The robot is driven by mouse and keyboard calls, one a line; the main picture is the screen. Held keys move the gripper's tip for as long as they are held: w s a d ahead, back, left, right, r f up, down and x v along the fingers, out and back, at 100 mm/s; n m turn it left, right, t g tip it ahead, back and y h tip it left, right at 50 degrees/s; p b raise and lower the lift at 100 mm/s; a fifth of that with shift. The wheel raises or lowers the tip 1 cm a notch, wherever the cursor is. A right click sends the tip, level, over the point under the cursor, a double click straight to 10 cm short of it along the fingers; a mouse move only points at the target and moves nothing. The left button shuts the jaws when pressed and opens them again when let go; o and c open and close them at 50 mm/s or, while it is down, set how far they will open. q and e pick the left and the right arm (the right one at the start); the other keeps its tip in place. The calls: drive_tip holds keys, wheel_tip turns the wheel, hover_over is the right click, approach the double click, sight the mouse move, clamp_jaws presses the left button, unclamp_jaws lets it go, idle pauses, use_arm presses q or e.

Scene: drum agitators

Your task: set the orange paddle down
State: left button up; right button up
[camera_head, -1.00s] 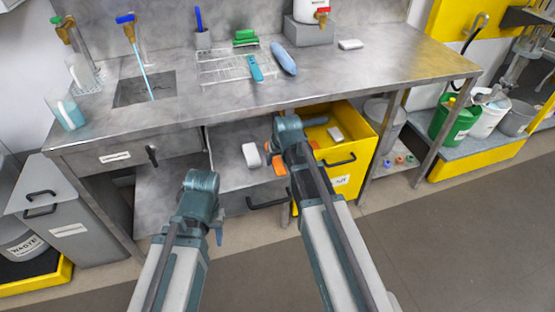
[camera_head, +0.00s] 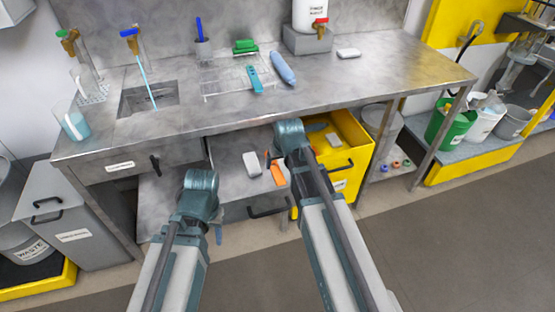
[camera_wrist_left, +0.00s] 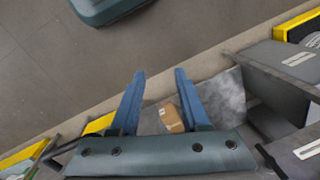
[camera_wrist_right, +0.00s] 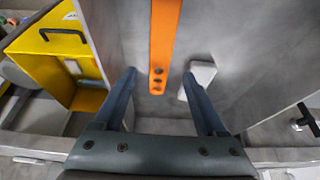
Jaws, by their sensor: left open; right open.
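The orange paddle (camera_head: 275,172) shows in the head view in the open grey drawer (camera_head: 231,172), beside a white block (camera_head: 252,163). In the right wrist view the flat orange paddle (camera_wrist_right: 163,45), with dark holes at its near end, appears to lie on the drawer floor. My right gripper (camera_wrist_right: 160,72) is open above it, its blue fingers apart on either side of the paddle's near end; contact does not show. In the head view its wrist (camera_head: 291,135) hides its fingers. My left gripper (camera_wrist_left: 156,74) is open and empty left of the drawer (camera_head: 200,190).
A yellow drawer (camera_head: 362,150) stands open to the right, with a white block (camera_head: 333,140) inside. The steel bench top (camera_head: 385,75) overhangs behind, holding a rack, a blue bottle (camera_head: 283,68) and a sink. A brown box (camera_wrist_left: 171,117) shows in the left wrist view.

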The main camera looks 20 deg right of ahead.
drive_tip(key=p+v, duration=0.5)
drive_tip(key=v, duration=0.1)
drive_tip(key=shift+s+r, duration=0.2)
drive_tip(key=shift+r, duration=0.15)
